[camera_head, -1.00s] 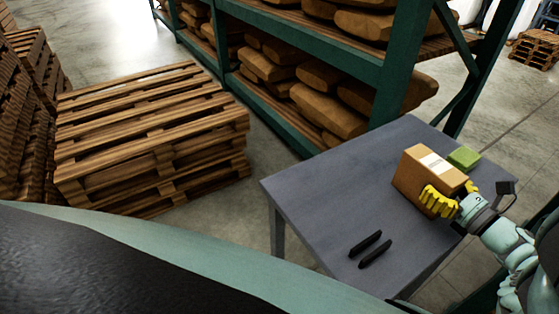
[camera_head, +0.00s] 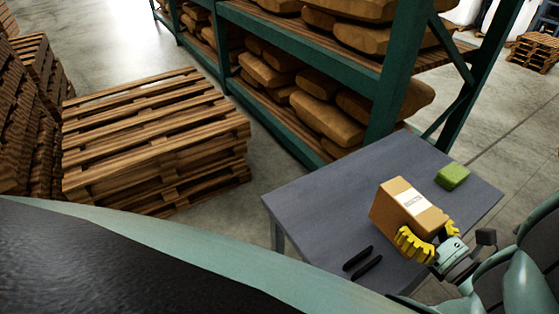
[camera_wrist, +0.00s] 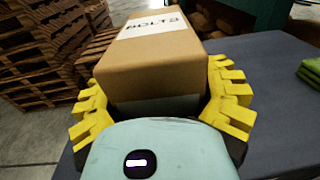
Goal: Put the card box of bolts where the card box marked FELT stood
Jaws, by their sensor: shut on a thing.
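The card box of bolts (camera_head: 392,209) is brown, with a white label on top. In the wrist view the label on the box (camera_wrist: 150,80) reads BOLTS. My gripper (camera_head: 431,240), with yellow ribbed fingers, is shut on the box from its near right end. In the wrist view the fingers of my gripper (camera_wrist: 163,103) grip the box on both sides. The box is over the grey table (camera_head: 310,205); its underside is hidden, so I cannot tell whether it touches the top. No box marked FELT is in view.
A green folded cloth-like item (camera_head: 452,176) lies at the table's far right. The table's left part is bare. Stacked pallets (camera_head: 155,140) stand left, and a green rack (camera_head: 300,85) with sacks stands behind.

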